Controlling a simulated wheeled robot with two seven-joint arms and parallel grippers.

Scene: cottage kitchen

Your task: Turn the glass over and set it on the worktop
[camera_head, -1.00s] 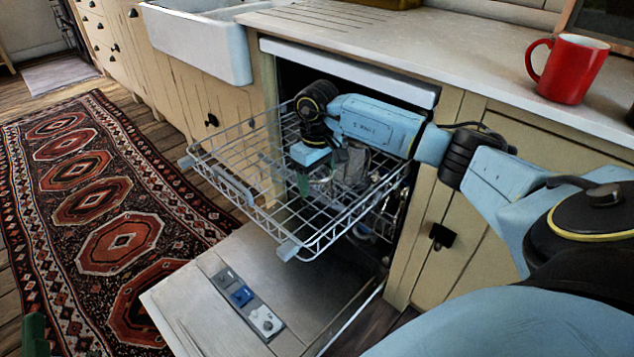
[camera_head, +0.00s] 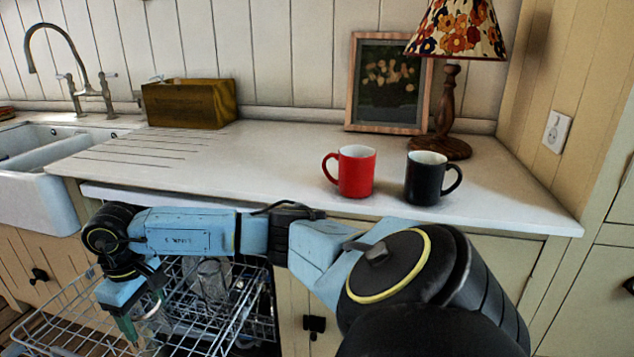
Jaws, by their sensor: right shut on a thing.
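My right gripper (camera_head: 143,318) points down into the dishwasher's pulled-out upper rack at the lower left. It is shut on a glass (camera_head: 150,310), of which only a pale curved rim shows between the green fingers; its lower part is hard to make out and I cannot tell which way up it is. Another clear glass (camera_head: 210,278) stands in the rack to the right of the gripper. The white worktop (camera_head: 270,165) runs above and behind the dishwasher. My left gripper is not in view.
A red mug (camera_head: 355,172) and a black mug (camera_head: 426,180) stand on the worktop at the right, before a lamp (camera_head: 450,105) and a framed picture (camera_head: 385,85). A wooden box (camera_head: 190,104) stands at the back left. The worktop's middle is clear. The wire rack (camera_head: 60,318) surrounds the gripper.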

